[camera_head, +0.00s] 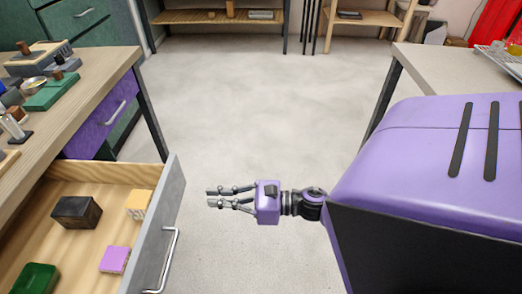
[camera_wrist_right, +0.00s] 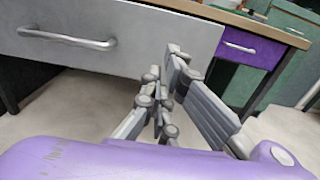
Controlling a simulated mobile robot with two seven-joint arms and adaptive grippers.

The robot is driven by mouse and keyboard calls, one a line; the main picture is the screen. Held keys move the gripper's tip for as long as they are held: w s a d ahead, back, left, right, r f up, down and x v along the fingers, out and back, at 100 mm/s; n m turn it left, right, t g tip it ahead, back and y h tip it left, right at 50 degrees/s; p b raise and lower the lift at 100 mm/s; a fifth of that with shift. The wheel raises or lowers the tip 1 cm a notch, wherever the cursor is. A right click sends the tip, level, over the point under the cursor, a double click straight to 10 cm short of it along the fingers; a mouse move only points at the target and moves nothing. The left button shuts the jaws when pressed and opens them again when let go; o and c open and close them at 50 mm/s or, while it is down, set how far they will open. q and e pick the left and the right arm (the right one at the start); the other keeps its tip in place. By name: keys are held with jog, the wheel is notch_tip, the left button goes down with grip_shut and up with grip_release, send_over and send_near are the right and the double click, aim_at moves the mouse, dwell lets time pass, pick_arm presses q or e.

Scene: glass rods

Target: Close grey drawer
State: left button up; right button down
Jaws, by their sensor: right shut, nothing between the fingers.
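The grey drawer (camera_head: 174,215) is pulled out from under the workbench at the left of the head view. Its grey front with a metal handle (camera_head: 165,262) faces right, and its wooden inside is exposed. The drawer front also shows in the wrist view (camera_wrist_right: 130,52), with the handle (camera_wrist_right: 68,39) at the left. My right gripper (camera_head: 208,197) is shut and empty. It points left towards the drawer front, with a gap between them in the head view. My left gripper is not in view.
The drawer holds a black box (camera_head: 76,212), a yellow block (camera_head: 140,204), a pink block (camera_head: 115,260) and a green item (camera_head: 37,279). A shut purple drawer (camera_head: 105,115) sits further along the workbench (camera_head: 92,67). The floor (camera_head: 250,95) beyond my gripper is clear.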

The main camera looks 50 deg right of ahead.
aim_at(172, 198)
jog(key=p+x, duration=0.1)
jog(key=x, duration=0.7)
jog(key=shift+w+a, duration=0.25)
jog(key=shift+w, duration=0.05)
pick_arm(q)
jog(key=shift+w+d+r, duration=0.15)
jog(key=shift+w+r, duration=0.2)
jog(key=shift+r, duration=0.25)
